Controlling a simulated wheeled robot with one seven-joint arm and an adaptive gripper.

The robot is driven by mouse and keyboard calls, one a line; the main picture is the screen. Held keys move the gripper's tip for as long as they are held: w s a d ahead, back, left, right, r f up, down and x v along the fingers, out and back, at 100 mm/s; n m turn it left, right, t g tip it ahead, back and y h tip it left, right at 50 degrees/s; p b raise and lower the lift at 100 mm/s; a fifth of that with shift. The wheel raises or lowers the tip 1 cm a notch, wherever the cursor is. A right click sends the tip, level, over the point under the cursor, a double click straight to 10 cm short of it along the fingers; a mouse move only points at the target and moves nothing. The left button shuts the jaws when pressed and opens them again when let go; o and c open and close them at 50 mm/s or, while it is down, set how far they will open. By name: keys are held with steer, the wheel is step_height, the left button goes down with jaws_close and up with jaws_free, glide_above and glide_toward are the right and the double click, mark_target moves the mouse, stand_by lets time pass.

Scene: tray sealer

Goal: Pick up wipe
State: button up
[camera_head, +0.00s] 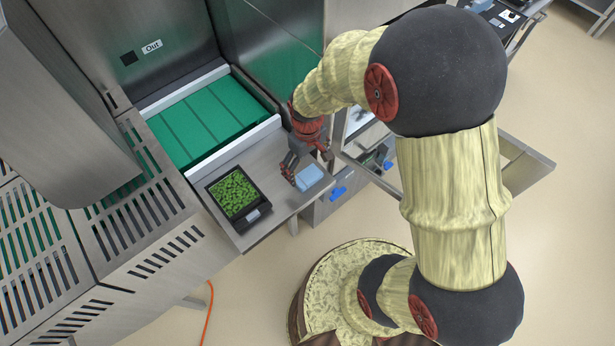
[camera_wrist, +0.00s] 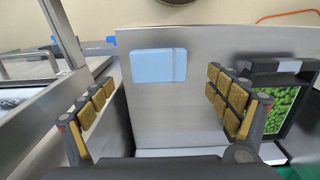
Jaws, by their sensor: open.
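The wipe (camera_head: 309,174) is a small folded light-blue pad lying on the steel table, near its right edge in the head view. It also shows in the wrist view (camera_wrist: 158,65), flat on the steel surface, between and beyond the fingertips. The fingers appear apart from the wipe.
A black tray of green pieces (camera_head: 212,203) stands on the table left of the wipe; in the wrist view it (camera_wrist: 262,128) is close to the right finger. The green conveyor (camera_head: 205,122) lies behind. Bare steel (camera_head: 262,170) separates tray and wipe.

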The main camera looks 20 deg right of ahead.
mark_target(307, 175)
step_height(307, 175, down, 5)
steer(key=shift+d+f+b, duration=0.1)
steer(key=shift+b, duration=0.3)
steer(key=c, duration=0.3)
steer(key=c, duration=0.8)
steer(key=shift+c, duration=0.5)
steer(key=shift+w+r, duration=0.1)
steer(key=shift+r, duration=0.7)
steer(key=s+r+p, duration=0.2)
steer(key=s+r, duration=0.9)
steer(key=s, duration=0.3)
steer(key=shift+r+p, duration=0.25)
steer(key=shift+p, duration=0.05)
